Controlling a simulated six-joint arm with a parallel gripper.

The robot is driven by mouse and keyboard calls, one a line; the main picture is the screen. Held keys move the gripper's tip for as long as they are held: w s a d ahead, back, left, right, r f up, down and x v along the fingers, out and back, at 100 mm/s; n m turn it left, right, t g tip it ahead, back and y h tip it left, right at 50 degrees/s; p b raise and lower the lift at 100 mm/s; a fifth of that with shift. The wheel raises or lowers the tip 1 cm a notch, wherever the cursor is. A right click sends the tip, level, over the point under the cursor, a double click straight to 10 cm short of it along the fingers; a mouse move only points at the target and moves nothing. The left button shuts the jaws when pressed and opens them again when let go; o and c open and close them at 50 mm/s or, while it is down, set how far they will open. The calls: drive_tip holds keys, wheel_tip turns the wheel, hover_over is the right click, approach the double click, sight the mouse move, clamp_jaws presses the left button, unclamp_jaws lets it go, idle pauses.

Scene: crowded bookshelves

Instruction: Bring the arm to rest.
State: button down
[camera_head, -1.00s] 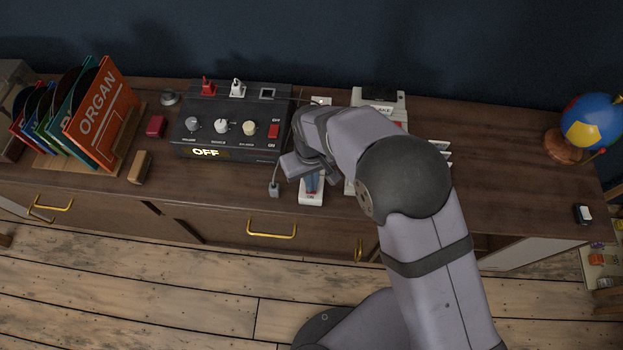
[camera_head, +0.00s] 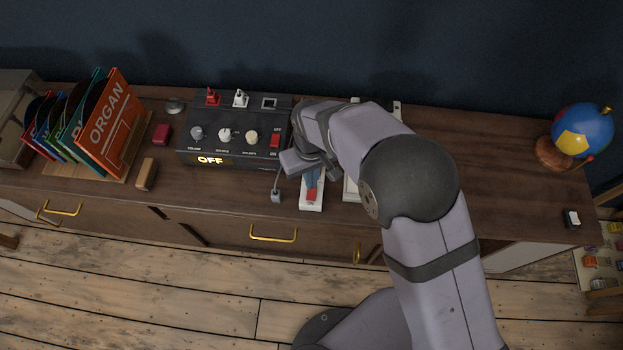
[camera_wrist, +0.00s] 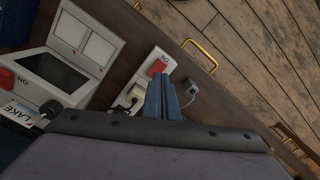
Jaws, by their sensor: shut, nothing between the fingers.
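My gripper (camera_head: 313,178) hangs over the front part of the wooden cabinet top, just right of the black control box. Its blue-grey fingers are together with nothing between them. They also show in the wrist view (camera_wrist: 163,98), pointing toward a white power strip (camera_wrist: 152,72) with a red switch marked ON. The strip (camera_head: 312,200) lies near the front edge in the head view, partly hidden by my gripper. I cannot tell whether the fingertips touch it.
The control box (camera_head: 235,140) shows OFF. A record rack with an orange ORGAN sleeve (camera_head: 106,125) stands left. A globe (camera_head: 582,131) stands far right. A white device (camera_wrist: 75,60) sits beside the strip. A grey plug (camera_head: 276,196) lies near the edge. The cabinet top between arm and globe is clear.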

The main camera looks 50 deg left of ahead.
drive_tip(key=shift+f, duration=0.15)
drive_tip(key=s+d+f+m+g+h, duration=0.1)
drive_tip(key=s+d+h, duration=0.1)
drive_tip(key=d, duration=0.7)
drive_tip(key=s+d+f+h, duration=0.1)
drive_tip(key=s+d, duration=0.1)
drive_tip(key=d, duration=0.7)
drive_tip(key=w+d+r+m+y, duration=0.1)
drive_tip(key=w+d+r+m, duration=0.3)
drive_tip(key=d, duration=0.5)
drive_tip(key=w+d+r+m+y, duration=0.1)
drive_tip(key=w+d+r+m, duration=0.3)
drive_tip(key=d, duration=0.6)
drive_tip(key=w+d+r+m+t+y, duration=0.1)
drive_tip(key=w+d+r+m, duration=0.3)
drive_tip(key=d, duration=0.5)
wheel_tip(320, 180, up, 2)
drive_tip(key=shift+d+r+m, duration=0.15)
drive_tip(key=shift+d+m, duration=0.2)
drive_tip(key=shift+m, duration=0.65)
